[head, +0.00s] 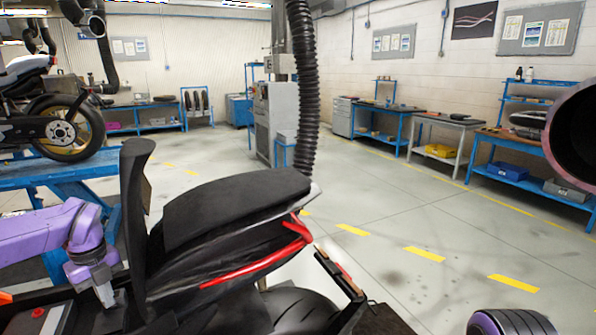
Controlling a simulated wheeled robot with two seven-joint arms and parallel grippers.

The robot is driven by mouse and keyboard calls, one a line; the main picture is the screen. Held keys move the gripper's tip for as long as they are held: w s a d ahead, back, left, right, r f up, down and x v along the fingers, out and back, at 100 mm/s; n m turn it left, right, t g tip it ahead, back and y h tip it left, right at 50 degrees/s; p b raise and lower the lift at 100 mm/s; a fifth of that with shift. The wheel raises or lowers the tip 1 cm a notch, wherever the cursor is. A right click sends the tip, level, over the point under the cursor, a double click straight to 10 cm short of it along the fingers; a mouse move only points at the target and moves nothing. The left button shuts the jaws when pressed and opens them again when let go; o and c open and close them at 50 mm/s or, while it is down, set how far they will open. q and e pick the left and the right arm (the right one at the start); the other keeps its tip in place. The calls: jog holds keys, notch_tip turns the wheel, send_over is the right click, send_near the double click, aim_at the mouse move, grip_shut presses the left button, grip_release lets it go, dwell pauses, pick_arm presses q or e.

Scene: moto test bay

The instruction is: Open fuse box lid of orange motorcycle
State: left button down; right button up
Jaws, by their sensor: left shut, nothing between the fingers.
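The near motorcycle shows its black seat (235,207) and tail with a red light strip (255,266); a small patch of orange (5,298) shows at the far left edge. My left gripper (107,298) comes in from the left on a purple arm. It points down, shut and empty, beside the front of the seat. A dark grey box-like part with a small red spot (38,313) lies left of the fingertips, cut off by the bottom edge. I cannot tell for certain whether it is the fuse box or how its lid stands.
A tall black upright pad (136,200) stands just right of my left gripper. Another motorcycle (50,115) rests on a blue lift (70,172) behind. A black hose (303,90) hangs beyond the seat. Workbenches (440,125) line the wall. The floor between is open.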

aim_at(107, 328)
pick_arm(q)
jog(key=shift+s, duration=0.25)
jog(key=shift+s+d+r, duration=0.25)
jog(key=shift+s+r, duration=0.05)
jog(key=shift+r, duration=0.2)
jog(key=shift+s+d+r, duration=0.35)
jog(key=shift+s, duration=0.25)
dwell(0.4)
jog(key=shift+s+d+r, duration=0.2)
jog(key=shift+s+d, duration=0.15)
jog(key=shift+s, duration=0.25)
jog(key=shift+s+d, duration=0.1)
jog(key=shift+s, duration=0.05)
jog(key=shift+s+d+r, duration=0.2)
jog(key=shift+s, duration=0.25)
